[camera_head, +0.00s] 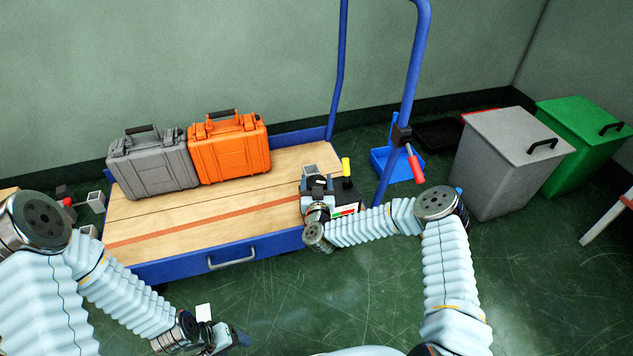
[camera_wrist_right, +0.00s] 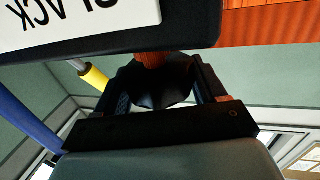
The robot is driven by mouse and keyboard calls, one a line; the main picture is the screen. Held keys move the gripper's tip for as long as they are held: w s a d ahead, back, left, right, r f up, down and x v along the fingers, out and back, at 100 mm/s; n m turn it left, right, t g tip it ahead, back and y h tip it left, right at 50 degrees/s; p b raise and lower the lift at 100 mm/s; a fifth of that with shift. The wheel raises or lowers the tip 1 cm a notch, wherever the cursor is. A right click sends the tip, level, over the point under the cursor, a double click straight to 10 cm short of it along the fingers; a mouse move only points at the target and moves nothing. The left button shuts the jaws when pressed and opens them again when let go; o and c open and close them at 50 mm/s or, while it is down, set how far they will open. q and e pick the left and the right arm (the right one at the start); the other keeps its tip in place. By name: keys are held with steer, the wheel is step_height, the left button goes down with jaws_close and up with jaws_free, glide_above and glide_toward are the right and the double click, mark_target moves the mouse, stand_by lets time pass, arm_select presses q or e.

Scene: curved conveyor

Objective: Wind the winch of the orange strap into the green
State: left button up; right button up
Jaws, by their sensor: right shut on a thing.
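The orange strap (camera_head: 200,222) lies straight across the wooden cart deck and runs to a dark winch box (camera_head: 346,193) at the deck's right end. A small red and green strip (camera_head: 344,212) shows on the box; I cannot read a pointer on it. My right gripper (camera_head: 318,183) is at the box. In the right wrist view, its fingers (camera_wrist_right: 165,88) are shut on a dark round knob (camera_wrist_right: 158,88). A white label (camera_wrist_right: 80,18) and the strap's orange weave (camera_wrist_right: 265,22) show there too. My left gripper (camera_head: 232,338) hangs low in front of the cart, its jaws unclear.
A grey case (camera_head: 152,165) and an orange case (camera_head: 229,150) stand at the deck's back. A yellow-topped lever (camera_head: 346,168) rises beside the winch. Blue cart posts (camera_head: 409,80), a red-handled tool (camera_head: 414,165) and a grey bin (camera_head: 505,165) are to the right. Front floor is clear.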

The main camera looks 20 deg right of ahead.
stand_by(0.3)
steer(key=o, duration=1)
steer(key=shift+c, duration=0.2)
steer(key=v, duration=1.3)
steer(key=shift+s, duration=0.35)
steer(key=shift+a, duration=0.1)
